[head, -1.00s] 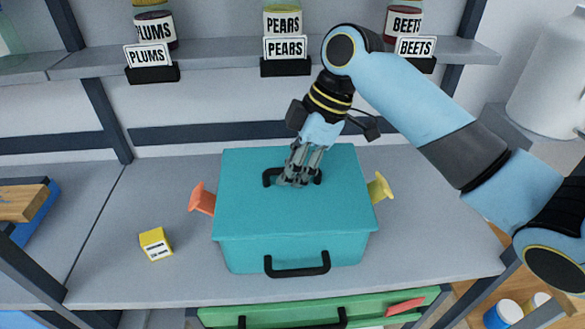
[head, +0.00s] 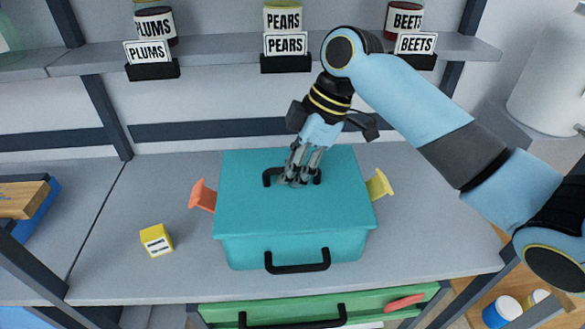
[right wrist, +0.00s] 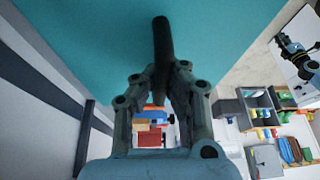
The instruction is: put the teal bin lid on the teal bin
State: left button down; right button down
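The teal bin lid (head: 290,212) lies level over the top of the teal bin (head: 345,247), its front edge close to the bin's front rim. Whether it is fully seated I cannot tell. The lid also fills much of the right wrist view (right wrist: 100,35). My right gripper (head: 293,180) is at the black handle on top of the lid. In the right wrist view its fingers (right wrist: 163,78) close in on both sides of the dark handle bar (right wrist: 162,45). My left gripper is not in view.
An orange flared piece (head: 202,196) and a yellow one (head: 379,186) stick out beside the bin. A yellow labelled cube (head: 156,240) sits to the left. A green drawer or bin (head: 280,313) is below the front edge. Labelled jars line the shelf (head: 215,58) behind.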

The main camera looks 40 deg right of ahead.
jog(key=shift+f, duration=0.25)
dwell(0.6)
jog(key=c, duration=1.4)
grip_release()
jog(key=shift+d, duration=0.1)
jog(key=v, duration=1.2)
